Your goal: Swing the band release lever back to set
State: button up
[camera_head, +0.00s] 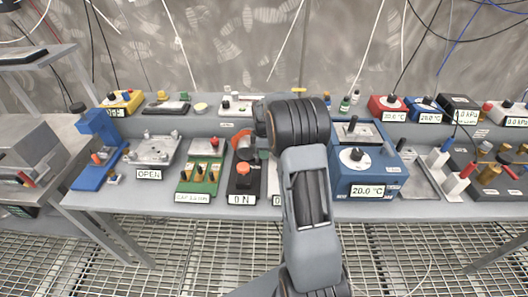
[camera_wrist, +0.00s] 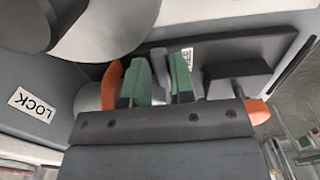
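Orange pieces show left (camera_wrist: 112,84) and right (camera_wrist: 257,110) of the fingers; I cannot tell whether either is the band release lever. A LOCK label (camera_wrist: 31,104) reads upside down at the left. In the head view my arm hides the gripper tips and the spot they reach.
Grated floor lies in front.

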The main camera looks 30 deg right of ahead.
jog(key=o, duration=0.3)
notch_tip(320, 180, up, 14)
jog(key=shift+f, duration=0.1)
dwell(0.6)
dwell(0.4)
jog(key=shift+s+a+r+m+t+p, duration=0.25)
jog(key=shift+s+a+m+t, duration=0.35)
jog(key=shift+s+a+m, duration=2.5)
jog(key=shift+s+a+m+t+p, duration=0.5)
jog(key=shift+s+a+m, duration=0.9)
jog(key=shift+s, duration=3.45)
jog(key=shift+s+a+r+m+t+p, duration=0.2)
jog(key=shift+s+a+m+t, duration=0.5)
jog(key=shift+s+a+m, duration=1.8)
